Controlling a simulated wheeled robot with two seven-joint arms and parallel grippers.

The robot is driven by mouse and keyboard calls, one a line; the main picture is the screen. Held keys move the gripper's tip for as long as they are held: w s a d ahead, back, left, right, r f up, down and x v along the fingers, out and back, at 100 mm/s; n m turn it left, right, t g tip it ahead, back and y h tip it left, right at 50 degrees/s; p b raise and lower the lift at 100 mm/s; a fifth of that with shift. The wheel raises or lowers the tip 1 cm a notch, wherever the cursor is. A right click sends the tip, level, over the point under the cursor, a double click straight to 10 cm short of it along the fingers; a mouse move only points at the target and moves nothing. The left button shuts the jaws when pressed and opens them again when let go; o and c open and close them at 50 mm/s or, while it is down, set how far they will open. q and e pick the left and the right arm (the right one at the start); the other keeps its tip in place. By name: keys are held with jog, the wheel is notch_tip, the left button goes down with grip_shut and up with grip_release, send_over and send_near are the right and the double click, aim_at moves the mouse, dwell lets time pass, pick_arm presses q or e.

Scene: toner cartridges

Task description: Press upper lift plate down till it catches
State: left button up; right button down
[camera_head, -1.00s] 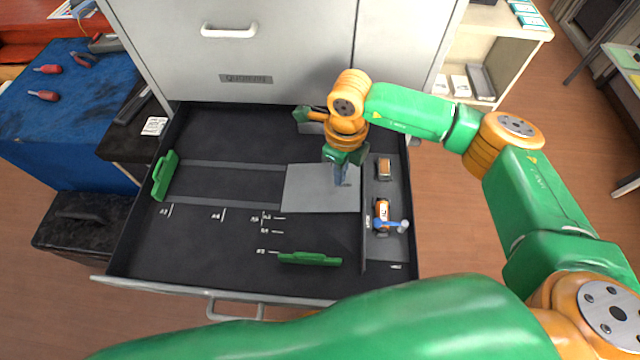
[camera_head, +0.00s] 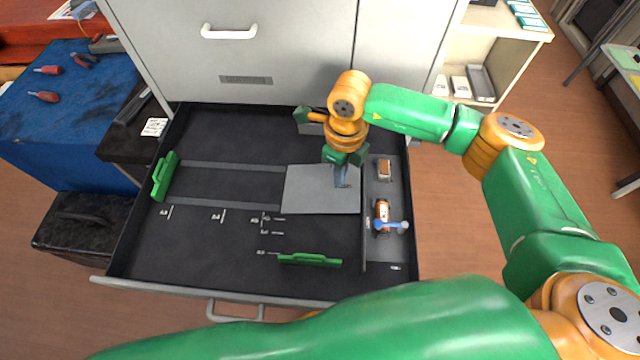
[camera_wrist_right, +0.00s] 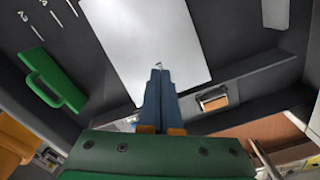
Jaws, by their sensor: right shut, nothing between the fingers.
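The flat light-grey plate (camera_head: 312,190), which looks like the lift plate, lies in the open dark drawer, right of centre. It also fills the upper middle of the right wrist view (camera_wrist_right: 135,40). My right gripper (camera_head: 341,184) points down at the plate's right part, its blue-grey fingers together and empty. In the right wrist view the fingertips (camera_wrist_right: 159,68) overlap the plate near its edge; I cannot tell whether they touch it. Whether the plate is caught is not visible. My left gripper is not in view.
A side channel (camera_head: 382,250) right of the plate holds an orange-and-white part (camera_head: 382,212) with a blue lever (camera_head: 392,225). Green handles stand at the drawer's left (camera_head: 164,177) and front (camera_head: 310,259). The drawer floor (camera_head: 180,250) at front left is mostly bare.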

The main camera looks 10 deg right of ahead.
jog(key=shift+f, duration=0.1)
dwell(0.5)
jog(key=shift+f+b, duration=2)
jog(key=shift+b, duration=0.05)
notch_tip(320, 180, up, 10)
jog(key=p, duration=0.7)
jog(key=shift+r, duration=0.15)
